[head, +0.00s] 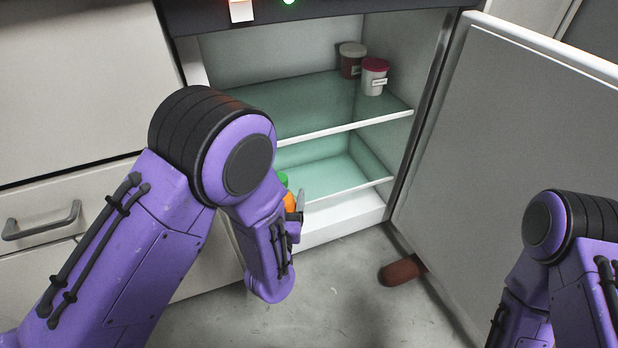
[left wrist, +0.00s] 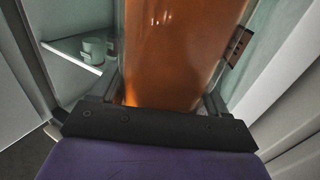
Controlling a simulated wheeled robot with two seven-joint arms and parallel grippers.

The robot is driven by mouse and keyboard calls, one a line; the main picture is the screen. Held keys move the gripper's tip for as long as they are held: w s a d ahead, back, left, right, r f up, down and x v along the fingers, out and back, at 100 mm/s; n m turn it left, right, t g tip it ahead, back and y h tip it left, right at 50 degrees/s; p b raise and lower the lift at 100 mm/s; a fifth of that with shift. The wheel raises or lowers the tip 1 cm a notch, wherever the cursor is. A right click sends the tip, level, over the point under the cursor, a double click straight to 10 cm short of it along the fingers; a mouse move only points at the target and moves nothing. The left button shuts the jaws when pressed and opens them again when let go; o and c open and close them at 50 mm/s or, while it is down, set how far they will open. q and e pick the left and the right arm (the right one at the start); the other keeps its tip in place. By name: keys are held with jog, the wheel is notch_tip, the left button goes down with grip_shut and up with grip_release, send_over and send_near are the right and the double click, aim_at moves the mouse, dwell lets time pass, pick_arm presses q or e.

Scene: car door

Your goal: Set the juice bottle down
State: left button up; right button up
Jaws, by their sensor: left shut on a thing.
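The juice bottle, orange with a green cap, shows only as a sliver (head: 289,201) behind my left forearm in the head view. In the left wrist view its orange body (left wrist: 180,50) fills the space between the fingers. My left gripper (head: 297,207) is shut on it, in front of the open fridge's lower compartment. Most of the bottle and its base are hidden, so I cannot tell whether it touches a surface. My right gripper is out of the picture; only my right arm shows at the lower right.
The fridge has a glass upper shelf (head: 300,103) with two lidded tubs (head: 374,76) at the back right, and a clear lower shelf (head: 320,178). The open door (head: 510,150) stands at the right.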

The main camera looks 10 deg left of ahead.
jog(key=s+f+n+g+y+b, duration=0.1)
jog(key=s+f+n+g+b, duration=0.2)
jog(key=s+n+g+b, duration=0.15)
pick_arm(q)
jog(key=w+a+f+b, duration=0.1)
jog(key=w+a+b, duration=0.1)
jog(key=w, duration=1.5)
jog(key=shift+w+a+f+b, duration=0.2)
jog(key=shift+w+a+b, duration=0.1)
jog(key=shift+w, duration=0.1)
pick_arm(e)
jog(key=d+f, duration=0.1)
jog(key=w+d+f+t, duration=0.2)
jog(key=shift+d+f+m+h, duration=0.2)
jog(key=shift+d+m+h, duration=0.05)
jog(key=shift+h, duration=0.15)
pick_arm(q)
jog(key=shift+f, duration=0.1)
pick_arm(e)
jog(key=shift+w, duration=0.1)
